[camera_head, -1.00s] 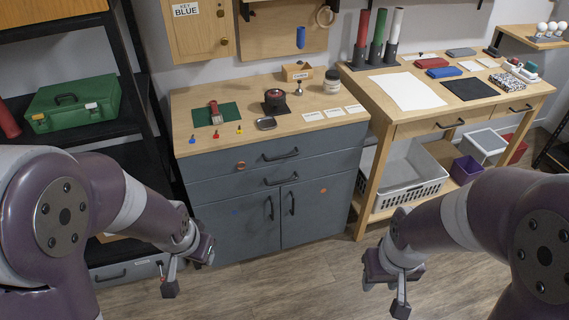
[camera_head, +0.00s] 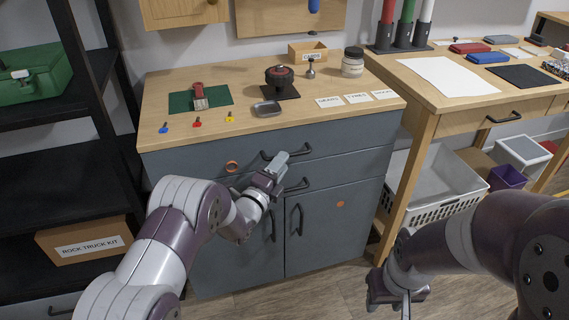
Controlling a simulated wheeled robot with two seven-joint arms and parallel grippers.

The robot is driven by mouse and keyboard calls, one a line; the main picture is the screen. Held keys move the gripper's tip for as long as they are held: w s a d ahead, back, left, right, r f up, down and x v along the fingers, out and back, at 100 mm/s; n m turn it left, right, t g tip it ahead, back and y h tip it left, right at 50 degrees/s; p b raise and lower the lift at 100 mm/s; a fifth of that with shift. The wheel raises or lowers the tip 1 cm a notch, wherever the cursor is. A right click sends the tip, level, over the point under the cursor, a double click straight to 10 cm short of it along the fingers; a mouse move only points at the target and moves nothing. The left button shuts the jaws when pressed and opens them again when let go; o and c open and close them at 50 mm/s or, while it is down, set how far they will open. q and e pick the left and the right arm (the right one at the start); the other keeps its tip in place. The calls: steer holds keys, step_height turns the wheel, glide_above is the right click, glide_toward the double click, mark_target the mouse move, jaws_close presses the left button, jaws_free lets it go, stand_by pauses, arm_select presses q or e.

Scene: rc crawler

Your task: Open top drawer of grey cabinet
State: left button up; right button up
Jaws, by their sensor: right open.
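The grey cabinet (camera_head: 325,240) has a wooden top, two drawers and two doors below. My right gripper (camera_head: 404,302) is open, low over the floor right of the cabinet, partly cut off by the bottom edge.
On the cabinet top are a red brush (camera_head: 199,95), a small metal tray (camera_head: 266,108) and a jar (camera_head: 352,62). A wooden workbench (camera_head: 417,105) stands to the right, with a white basket (camera_head: 440,189) below. A black shelf (camera_head: 60,157) stands at the left.

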arm_select(q)
steer(key=shift+x, duration=1.4)
jaws_close()
arm_select(e)
steer(key=shift+f, duration=0.2)
arm_select(q)
steer(key=shift+s, duration=0.1)
